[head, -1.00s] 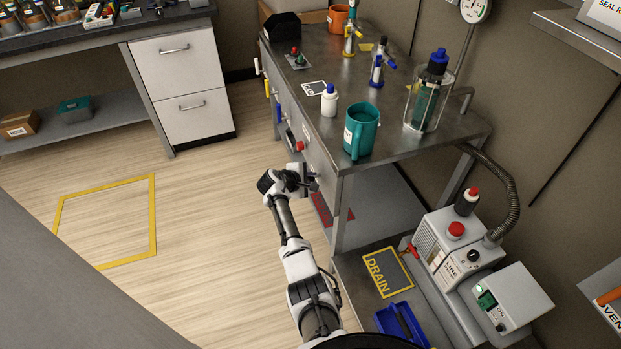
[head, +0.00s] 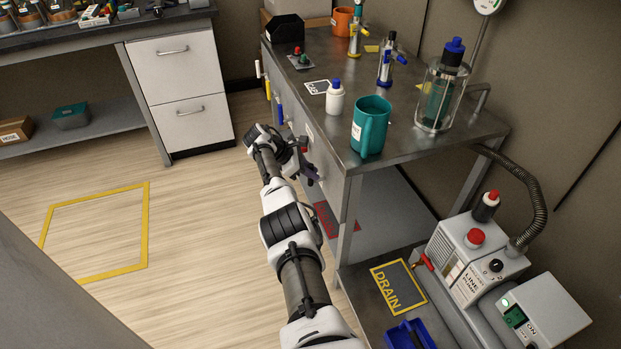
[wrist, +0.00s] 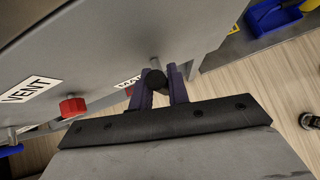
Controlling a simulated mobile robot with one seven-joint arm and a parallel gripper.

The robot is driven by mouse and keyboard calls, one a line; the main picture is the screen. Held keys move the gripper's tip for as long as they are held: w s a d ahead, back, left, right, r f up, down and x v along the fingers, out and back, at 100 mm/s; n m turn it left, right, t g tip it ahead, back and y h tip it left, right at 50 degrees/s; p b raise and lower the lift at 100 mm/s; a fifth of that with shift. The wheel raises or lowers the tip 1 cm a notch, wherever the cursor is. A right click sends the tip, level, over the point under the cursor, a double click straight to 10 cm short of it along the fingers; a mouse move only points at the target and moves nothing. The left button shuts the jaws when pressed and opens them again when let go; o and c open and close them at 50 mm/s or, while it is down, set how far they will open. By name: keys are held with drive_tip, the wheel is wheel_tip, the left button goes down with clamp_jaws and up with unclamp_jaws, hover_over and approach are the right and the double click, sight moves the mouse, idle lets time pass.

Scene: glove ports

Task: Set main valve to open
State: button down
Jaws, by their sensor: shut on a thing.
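My gripper (wrist: 162,88) has purple fingers closed around a black round-ended handle (wrist: 155,78) on a short metal stem from the grey front panel. A partly hidden label beginning "MAI" (wrist: 130,80) is beside it, so this looks like the main valve. In the head view my gripper (head: 312,174) is at the cart's front face, below the top edge. The handle is hidden there, and I cannot read the valve's setting.
A red knob (wrist: 73,107) and a "VENT" label (wrist: 31,90) are on the same panel. A teal mug (head: 370,128) and a white bottle (head: 335,98) stand on the cart top (head: 345,60) near its front edge. The floor to the left is clear.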

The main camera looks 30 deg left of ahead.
drive_tip(key=shift+b, duration=0.3)
drive_tip(key=c, duration=1.3)
unclamp_jaws()
drive_tip(key=shift+c, duration=0.2)
drive_tip(key=shift+a, duration=0.1)
drive_tip(key=v, duration=1.3)
drive_tip(key=shift+a+r+b, duration=0.25)
drive_tip(key=shift+a+b, duration=0.1)
drive_tip(key=shift+b, duration=0.05)
